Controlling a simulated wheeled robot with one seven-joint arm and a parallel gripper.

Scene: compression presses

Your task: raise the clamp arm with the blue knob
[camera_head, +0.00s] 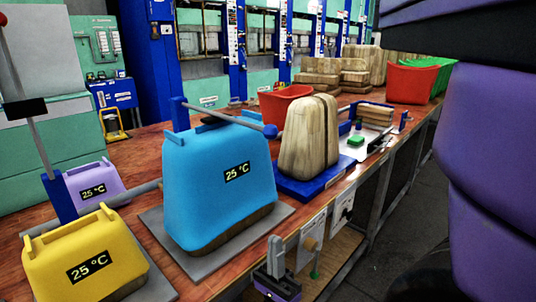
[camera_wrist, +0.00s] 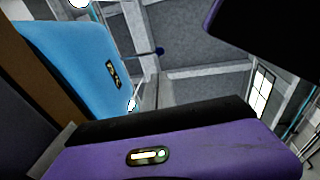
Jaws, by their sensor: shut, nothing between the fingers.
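A grey clamp arm (camera_head: 225,120) lies lowered, nearly level, across the top of the light-blue 25 °C press body (camera_head: 215,190). It runs from a blue post (camera_head: 179,114) to a round blue knob (camera_head: 270,131) at its right end. My gripper (camera_head: 276,243) is shut and empty, fingers pointing up, low in front of the bench edge. It is below the blue knob and apart from it. In the wrist view the blue knob (camera_wrist: 159,51) shows beyond the light-blue body (camera_wrist: 70,60), with open space before it.
A raised lever with a red knob (camera_head: 3,19) stands at the left by the yellow 25 °C body (camera_head: 85,260) and a purple one (camera_head: 95,183). Wooden blocks (camera_head: 308,135) stand on a blue base right of the light-blue body. Red bins (camera_head: 285,102) stand behind.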

